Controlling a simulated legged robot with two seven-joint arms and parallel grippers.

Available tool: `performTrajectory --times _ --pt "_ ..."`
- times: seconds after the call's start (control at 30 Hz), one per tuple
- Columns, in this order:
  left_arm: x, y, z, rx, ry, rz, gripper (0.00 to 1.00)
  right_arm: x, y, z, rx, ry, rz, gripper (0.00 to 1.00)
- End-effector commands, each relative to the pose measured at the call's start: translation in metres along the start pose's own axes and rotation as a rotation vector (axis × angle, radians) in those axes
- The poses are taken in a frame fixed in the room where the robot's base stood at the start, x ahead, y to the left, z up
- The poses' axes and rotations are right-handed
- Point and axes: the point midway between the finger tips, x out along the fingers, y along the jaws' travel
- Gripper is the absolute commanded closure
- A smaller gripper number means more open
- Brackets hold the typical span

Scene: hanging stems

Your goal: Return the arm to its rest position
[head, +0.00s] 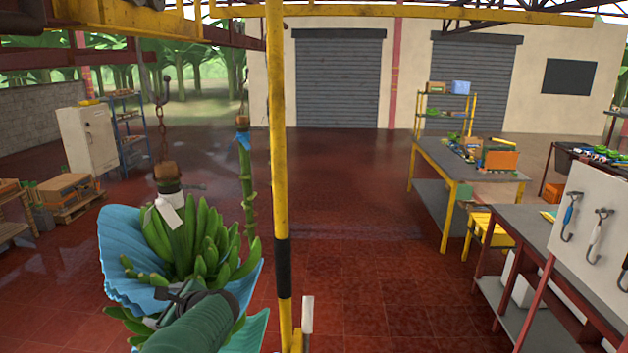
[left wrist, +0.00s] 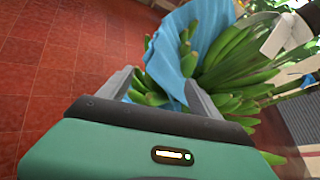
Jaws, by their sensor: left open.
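A bunch of green bananas (head: 190,238) hangs from a chain and hook at the left of the head view. A blue sheet (head: 128,262) is folded down around it, and a white tag (head: 170,212) hangs near its top. My left gripper (head: 172,298) is in front of the lower part of the bunch, partly hidden by my green forearm. In the left wrist view my left gripper (left wrist: 163,92) is open, with the blue sheet (left wrist: 172,55) and bananas (left wrist: 235,60) just beyond the fingers. I cannot tell whether they touch. My right gripper is not in view.
A yellow post (head: 278,160) stands just right of the bunch. A bare green stem (head: 247,185) hangs behind it. A workbench (head: 470,165) and a white tool board (head: 590,220) with hanging tools are at the right. The red floor (head: 350,215) in the middle is clear.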

Motion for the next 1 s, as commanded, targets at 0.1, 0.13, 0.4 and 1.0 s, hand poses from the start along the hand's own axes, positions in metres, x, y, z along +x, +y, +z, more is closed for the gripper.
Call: performTrajectory --times 0.1,0.13,0.4,1.0 --pt "-0.008 0.046 -0.031 -0.195 0.152 0.089 0.27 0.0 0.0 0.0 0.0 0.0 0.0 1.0" --pt "-0.012 0.059 -0.041 -0.256 0.194 0.119 0.27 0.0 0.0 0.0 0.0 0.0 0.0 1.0" --pt "-0.097 0.182 -0.14 -0.975 0.521 0.539 0.27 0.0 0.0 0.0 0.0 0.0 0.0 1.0" --pt "-0.147 0.314 -0.278 -1.691 0.505 1.021 0.27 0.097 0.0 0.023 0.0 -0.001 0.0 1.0"
